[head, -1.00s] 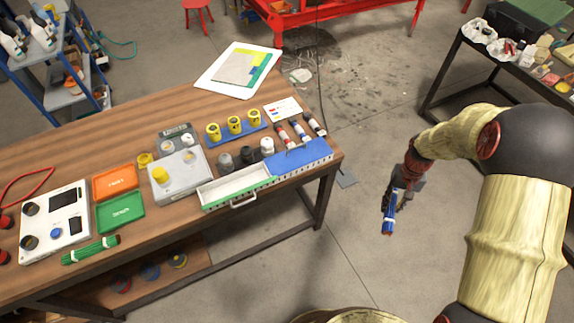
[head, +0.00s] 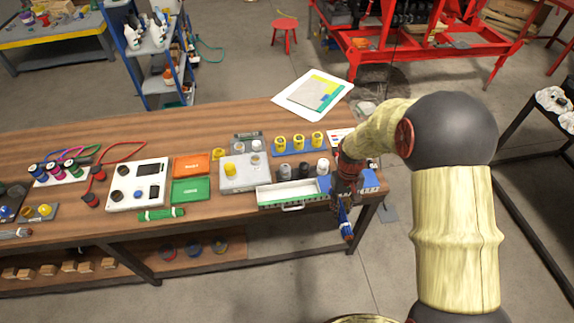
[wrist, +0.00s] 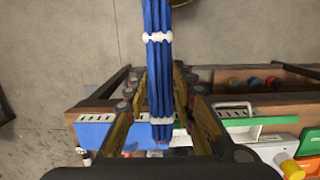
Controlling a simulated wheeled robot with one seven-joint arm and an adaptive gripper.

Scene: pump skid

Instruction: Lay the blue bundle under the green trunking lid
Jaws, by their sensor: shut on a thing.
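My gripper (head: 346,202) is shut on the blue bundle (head: 347,225), in front of the trunking at the bench's front right edge. In the wrist view the bundle (wrist: 158,70) runs lengthwise between the fingers, with white bands around it. The trunking's left section (head: 285,194) is an open white channel, with no bundle visible in it. A green strip (wrist: 270,121), which looks like the green lid, runs along this section's front edge. The right section has a blue lid (wrist: 95,132) over it, partly hidden by my gripper in the head view.
A green bundle (head: 161,214) lies on the bench below a green tray (head: 192,190) and an orange tray (head: 192,165). A grey box with a yellow knob (head: 238,174) and dark and white pots (head: 303,170) stand behind the trunking.

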